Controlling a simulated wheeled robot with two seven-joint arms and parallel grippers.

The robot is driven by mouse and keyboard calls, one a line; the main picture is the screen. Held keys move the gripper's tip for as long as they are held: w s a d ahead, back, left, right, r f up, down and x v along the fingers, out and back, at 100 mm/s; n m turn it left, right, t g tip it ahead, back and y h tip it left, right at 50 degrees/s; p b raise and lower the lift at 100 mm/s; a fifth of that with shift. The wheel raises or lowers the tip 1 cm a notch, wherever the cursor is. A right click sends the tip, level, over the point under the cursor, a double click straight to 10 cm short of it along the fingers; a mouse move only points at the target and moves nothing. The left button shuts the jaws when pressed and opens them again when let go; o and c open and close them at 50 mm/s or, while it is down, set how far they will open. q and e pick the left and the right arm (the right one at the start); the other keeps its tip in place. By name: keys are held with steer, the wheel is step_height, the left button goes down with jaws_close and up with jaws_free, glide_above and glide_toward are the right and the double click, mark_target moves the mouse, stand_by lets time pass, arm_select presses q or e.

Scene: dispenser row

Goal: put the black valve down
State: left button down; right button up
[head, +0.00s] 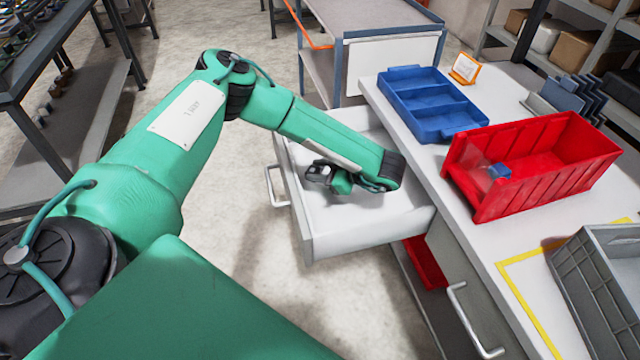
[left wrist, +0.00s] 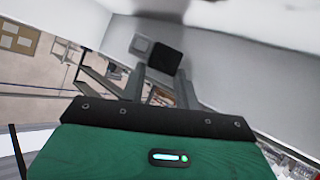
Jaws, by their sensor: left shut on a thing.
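My left gripper (head: 338,178) reaches from the left over the open white drawer (head: 365,235). In the left wrist view its grey fingers are shut on the black valve (left wrist: 164,58), which shows as a small dark block at the fingertips. A light grey square part (left wrist: 141,45) shows beside the dark block. In the head view the valve is mostly hidden by the gripper. The held valve is over the drawer's inside; I cannot tell whether it touches the drawer floor. My right gripper is not in view.
On the white worktop beside the drawer stand a blue divided tray (head: 425,105), a red bin (head: 545,175) with a small blue thing (head: 498,171) inside, and a grey crate (head: 600,295). A grey cart (head: 345,45) stands behind. The drawer's visible floor looks clear.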

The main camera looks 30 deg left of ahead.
arm_select(q)
steer(key=shift+f, duration=0.85)
step_height(320, 180, down, 3)
steer(key=shift+f+b, duration=0.1)
steer(key=shift+b, duration=0.2)
steer(key=shift+f, duration=0.1)
steer(key=c, duration=1)
jaws_free()
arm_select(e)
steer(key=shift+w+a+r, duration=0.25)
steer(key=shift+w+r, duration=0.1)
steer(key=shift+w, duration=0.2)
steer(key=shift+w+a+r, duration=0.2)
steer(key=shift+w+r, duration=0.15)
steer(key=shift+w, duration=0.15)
